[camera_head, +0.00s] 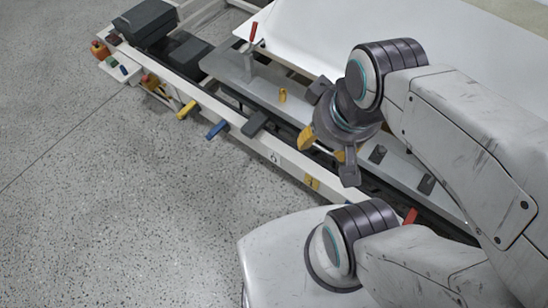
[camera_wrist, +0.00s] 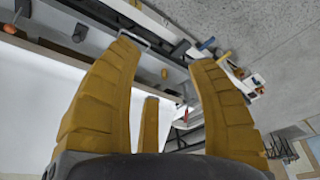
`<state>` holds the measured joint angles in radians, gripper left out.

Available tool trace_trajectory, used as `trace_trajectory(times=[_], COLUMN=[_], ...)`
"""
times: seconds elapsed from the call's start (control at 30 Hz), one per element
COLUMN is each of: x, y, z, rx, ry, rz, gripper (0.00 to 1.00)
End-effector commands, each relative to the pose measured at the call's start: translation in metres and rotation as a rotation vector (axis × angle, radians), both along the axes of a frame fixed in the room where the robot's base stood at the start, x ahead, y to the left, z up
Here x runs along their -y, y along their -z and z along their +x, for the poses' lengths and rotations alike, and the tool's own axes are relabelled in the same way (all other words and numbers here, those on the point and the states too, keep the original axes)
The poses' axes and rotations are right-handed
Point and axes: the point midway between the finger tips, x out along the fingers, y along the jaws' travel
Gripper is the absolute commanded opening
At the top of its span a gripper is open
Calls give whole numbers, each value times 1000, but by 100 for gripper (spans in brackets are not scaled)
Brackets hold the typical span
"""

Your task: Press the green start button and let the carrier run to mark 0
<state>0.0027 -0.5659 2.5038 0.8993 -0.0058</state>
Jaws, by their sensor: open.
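A white label that seems to read 0 (camera_head: 275,157) is on the front rail. My gripper (camera_head: 328,150) hangs over the rail, right of the label and far from the button. In the wrist view its yellow fingers (camera_wrist: 165,52) are spread, with nothing between them.
A red-orange knob (camera_head: 98,48) stands beside the control box. Yellow (camera_head: 187,109), blue (camera_head: 216,130) and dark levers stick out of the front rail. A large white shell (camera_head: 310,30) lies behind. Grey floor (camera_head: 130,210) in front is clear.

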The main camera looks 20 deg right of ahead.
Motion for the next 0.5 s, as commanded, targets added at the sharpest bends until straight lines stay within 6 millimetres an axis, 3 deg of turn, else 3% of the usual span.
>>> trace_trajectory(times=[0.5], x=[0], y=[0], z=[0], rx=[0], ry=[0], rz=[0], gripper=[5])
